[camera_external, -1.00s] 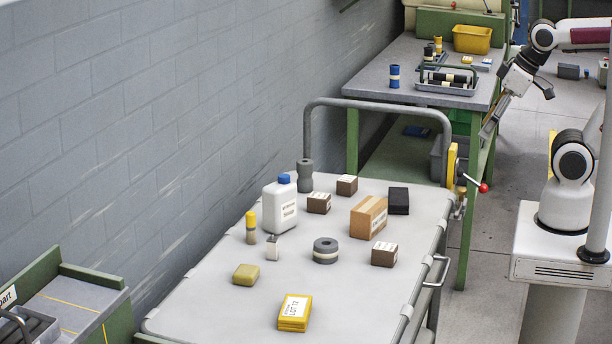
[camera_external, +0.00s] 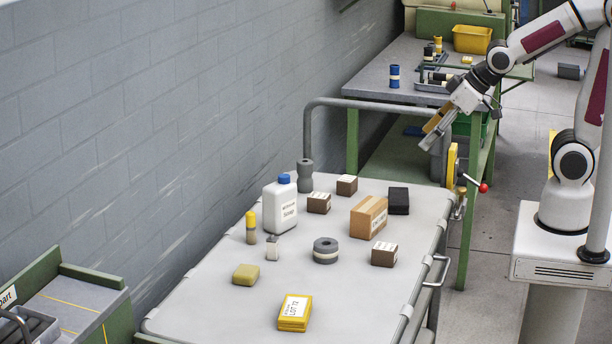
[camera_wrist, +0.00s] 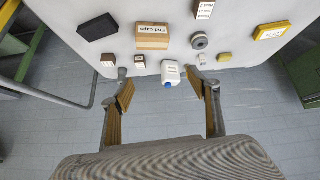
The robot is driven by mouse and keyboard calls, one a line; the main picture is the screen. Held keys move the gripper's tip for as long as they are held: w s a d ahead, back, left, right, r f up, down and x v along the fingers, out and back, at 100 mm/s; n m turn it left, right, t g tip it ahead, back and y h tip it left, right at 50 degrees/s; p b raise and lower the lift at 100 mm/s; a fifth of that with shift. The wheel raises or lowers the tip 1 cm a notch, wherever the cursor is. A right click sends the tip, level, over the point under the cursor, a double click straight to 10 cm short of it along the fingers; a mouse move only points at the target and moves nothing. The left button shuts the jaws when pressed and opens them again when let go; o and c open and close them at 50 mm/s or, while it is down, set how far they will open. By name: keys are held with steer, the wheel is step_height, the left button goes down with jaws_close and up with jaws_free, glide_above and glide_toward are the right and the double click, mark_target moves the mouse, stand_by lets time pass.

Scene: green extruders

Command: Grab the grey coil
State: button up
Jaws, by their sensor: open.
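The grey coil (camera_external: 325,250) lies flat on the cart top (camera_external: 220,310), near its middle. In the wrist view the coil (camera_wrist: 199,41) shows at upper right of centre, beyond the fingers. My gripper (camera_external: 432,143) is in the air near the cart's far right corner, well apart from the coil. In the wrist view my gripper (camera_wrist: 162,88) has its two fingers spread, with nothing held between them.
Around the coil stand a white jug (camera_external: 281,208), a cardboard box (camera_external: 368,217), a brown box (camera_external: 384,254), a black block (camera_external: 398,201) and a yellow box (camera_external: 294,312). A grey rail (camera_external: 378,108) rises at the cart's far end. The front left cart top is clear.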

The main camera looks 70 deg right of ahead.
steer(key=w+a+f+n+t, duration=0.1)
steer(key=w+a+f, duration=0.1)
steer(key=w+f, duration=0.45)
steer(key=n+t+y, duration=0.3)
steer(key=y, duration=0.2)
glide_toward(332, 242)
steer(key=shift+x, duration=1.1)
steer(key=shift+s+a+f+t, duration=0.3)
steer(key=shift+a+f, duration=0.1)
steer(key=shift+f, duration=0.2)
steer(key=shift+y, duration=0.3)
steer(key=shift+w, duration=0.15)
steer(key=shift+x, duration=1.25)
steer(key=shift+d+x, duration=0.2)
steer(key=shift+x, duration=1.1)
steer(key=shift+d+x, duration=0.2)
steer(key=shift+x, duration=1.1)
